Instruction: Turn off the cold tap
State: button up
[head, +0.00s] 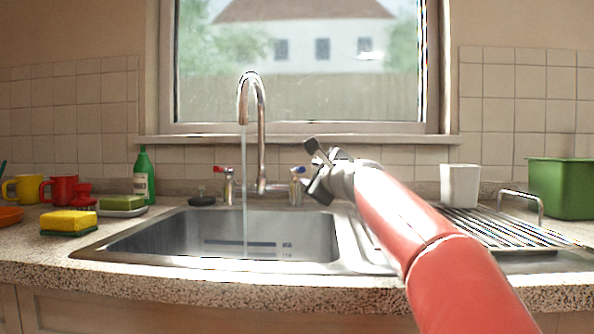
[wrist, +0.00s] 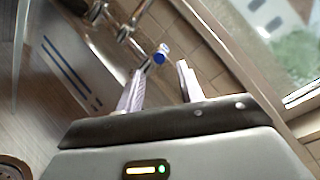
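The cold tap (head: 296,186), with a blue-marked handle, stands right of the spout (head: 261,130) behind the sink. Water (head: 245,190) runs from the spout into the basin. In the wrist view, the cold tap's round blue cap (wrist: 159,57) shows just beyond and between the fingertips. My gripper (head: 312,168) is just right of the cold tap in the head view. My gripper's two fingers (wrist: 160,72) are apart in the wrist view, with nothing held between them. I cannot tell whether either finger touches the handle.
The red-marked tap (head: 224,184) stands left of the spout. A black plug (head: 202,197) and a green bottle (head: 144,175) are farther left. A white cup (head: 460,186) stands by the drying rack (head: 500,228). The window sill (head: 300,139) runs behind the taps.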

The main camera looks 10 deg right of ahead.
aim_at(304, 171)
jog(key=p+x, duration=0.3)
jog(key=x, duration=0.3)
jog(key=shift+w+r+p, duration=0.15)
jog(key=shift+w+p, duration=0.2)
jog(key=shift+w, duration=0.05)
jog(key=shift+w+a, duration=0.15)
jog(key=shift+w, duration=0.25)
jog(key=shift+c, duration=0.4)
grip_shut()
